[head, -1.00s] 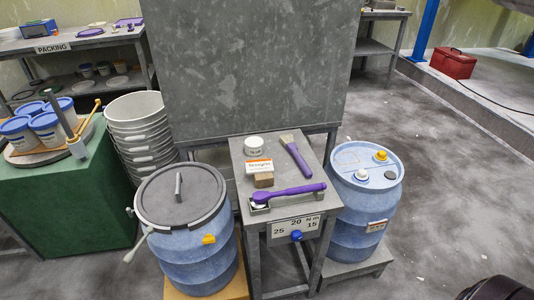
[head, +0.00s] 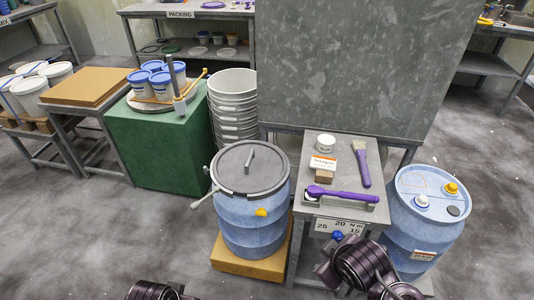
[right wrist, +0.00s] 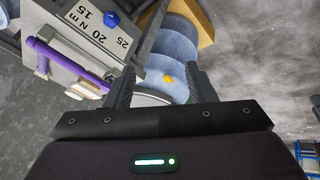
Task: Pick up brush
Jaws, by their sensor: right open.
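The brush (head: 361,163), with a purple handle and pale bristles, lies on the small grey stand (head: 318,149) in the head view. Its bristles point away from me and its handle towards me. My right arm shows at the bottom right of the head view, in front of the stand. In the right wrist view my right gripper (right wrist: 160,75) is open with nothing between its fingers, and faces the stand's front and the blue drum. My left gripper is not in view; only a dark part of an arm shows at the bottom.
A purple-handled wrench (head: 342,195) lies along the stand's near edge. A white tub (head: 326,143), a small labelled box (head: 323,163) and a brown block (head: 324,175) sit beside the brush. Blue drums (head: 252,225) (head: 428,212) flank the stand. A large grey panel (head: 365,65) rises behind.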

